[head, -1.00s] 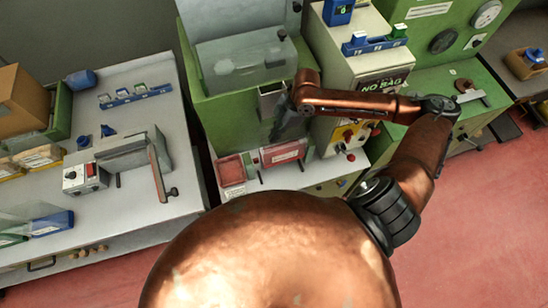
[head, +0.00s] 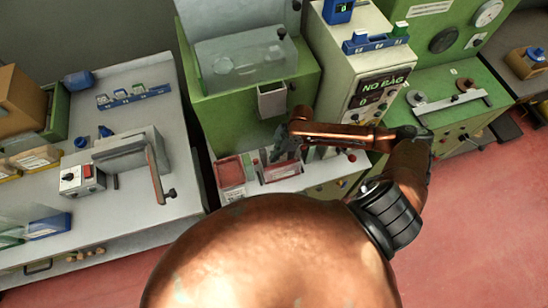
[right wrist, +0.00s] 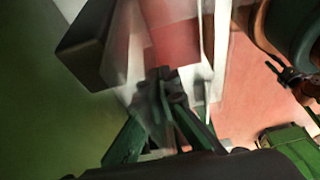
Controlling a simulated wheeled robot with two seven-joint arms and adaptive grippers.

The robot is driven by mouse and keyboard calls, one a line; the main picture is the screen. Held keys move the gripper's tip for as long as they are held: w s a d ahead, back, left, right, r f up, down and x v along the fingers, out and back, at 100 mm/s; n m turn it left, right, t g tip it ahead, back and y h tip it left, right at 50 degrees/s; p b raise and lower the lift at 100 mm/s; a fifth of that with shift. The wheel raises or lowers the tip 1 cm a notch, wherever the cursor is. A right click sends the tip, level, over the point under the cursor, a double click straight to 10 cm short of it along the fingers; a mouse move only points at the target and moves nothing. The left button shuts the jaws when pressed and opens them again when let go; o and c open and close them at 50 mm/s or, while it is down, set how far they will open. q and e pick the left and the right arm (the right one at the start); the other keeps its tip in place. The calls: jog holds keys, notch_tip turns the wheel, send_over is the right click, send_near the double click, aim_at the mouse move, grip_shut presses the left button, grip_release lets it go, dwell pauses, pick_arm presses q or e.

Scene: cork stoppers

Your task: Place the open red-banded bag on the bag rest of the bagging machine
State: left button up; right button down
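My right gripper (head: 286,149) points down in front of the green bagging machine (head: 235,115), below its grey chute (head: 272,100), at a red-faced holder (head: 281,173). In the right wrist view the fingertips (right wrist: 160,82) lie close together among pale, blurred surfaces. I cannot tell whether they grip anything. A red and white tray (head: 230,173) stands left of the holder. No open red-banded bag can be made out clearly, and the bag rest cannot be identified. The display (head: 386,84) reads NO BAG. My left gripper is not in view.
A grey bench (head: 140,200) on the left bears a sealer-like device (head: 130,150) with a raised lever. A cream control cabinet (head: 350,65) stands right of the machine. My right forearm crosses its front. Red floor (head: 480,230) is clear at the lower right.

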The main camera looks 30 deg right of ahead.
jog(key=shift+f, duration=0.4)
jog(key=c, duration=2.7)
grip_release()
jog(key=shift+f, duration=0.1)
jog(key=o, duration=0.5)
jog(key=shift+o, duration=0.2)
jog(key=p+v, duration=0.1)
jog(key=v, duration=1.1)
